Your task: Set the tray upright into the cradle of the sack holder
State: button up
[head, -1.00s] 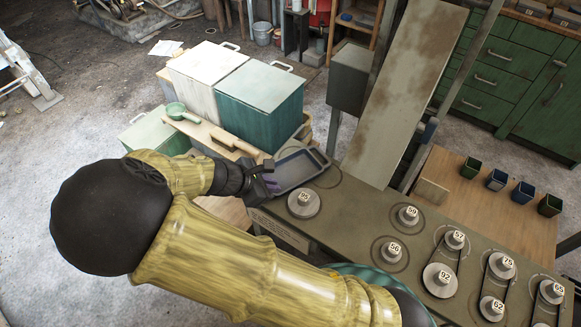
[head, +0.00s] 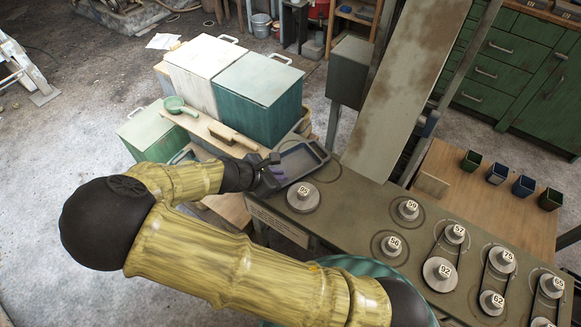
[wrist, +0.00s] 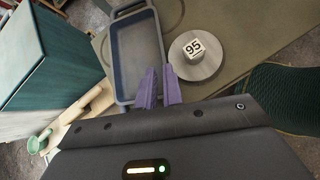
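The tray (head: 306,158) is a shallow grey-blue pan with a raised rim and end handles. It is at the left end of the dark bench, beside the pulley marked 95. In the wrist view the tray (wrist: 137,48) lies ahead and left of my fingers. My gripper (wrist: 160,68) has purple fingers close together on either side of the tray's right rim near the close corner. They look shut on that rim. My gripper (head: 276,172) partly covers the tray's left end in the head view. I cannot pick out the sack holder's cradle.
The bench (head: 345,210) carries several numbered pulleys, including the one marked 95 (head: 303,197). White (head: 195,75) and teal (head: 258,95) bins stand behind left, with a board (head: 215,132) holding a brush and green scoop. A tilted panel (head: 400,90) rises behind the bench.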

aim_at(299, 177)
jog(key=x, duration=0.5)
jog(key=shift+w+f, duration=0.1)
jog(key=shift+f, duration=0.1)
jog(key=shift+p+x, duration=0.35)
jog(key=shift+x, duration=2.25)
jog(key=shift+d+r, duration=0.1)
jog(key=shift+d, duration=0.05)
grip_shut()
jog(key=shift+r, duration=0.15)
notch_tip(299, 177, up, 28)
jog(key=p, duration=0.1)
